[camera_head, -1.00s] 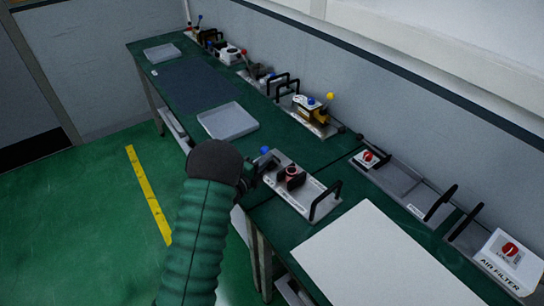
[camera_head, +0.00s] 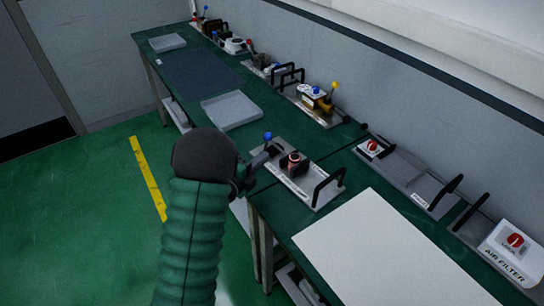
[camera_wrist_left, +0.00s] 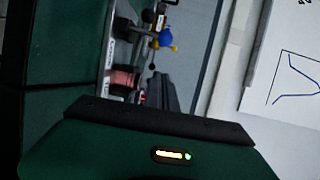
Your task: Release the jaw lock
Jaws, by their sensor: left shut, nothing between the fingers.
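The jaw fixture is a light base plate (camera_head: 300,187) on the green bench, with dark jaw blocks by a reddish cylinder (camera_head: 293,160). A grey lever with a blue ball knob (camera_head: 268,136) stands up at its left end. My left gripper (camera_head: 247,178), dark and mostly hidden behind my wrist, is shut and empty beside the fixture's left end, near the lever's base. I cannot tell whether it touches. In the left wrist view the reddish cylinder (camera_wrist_left: 125,78) shows, with a blue ball (camera_wrist_left: 165,37) beyond it. My right gripper is not in view.
A black handle (camera_head: 328,187) rises from the fixture's right end. A white panel (camera_head: 385,250) lies in front on the bench. Behind are a yellow-knobbed fixture (camera_head: 318,102), an empty grey tray (camera_head: 231,112) and an air filter box (camera_head: 510,250). The floor at left is clear.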

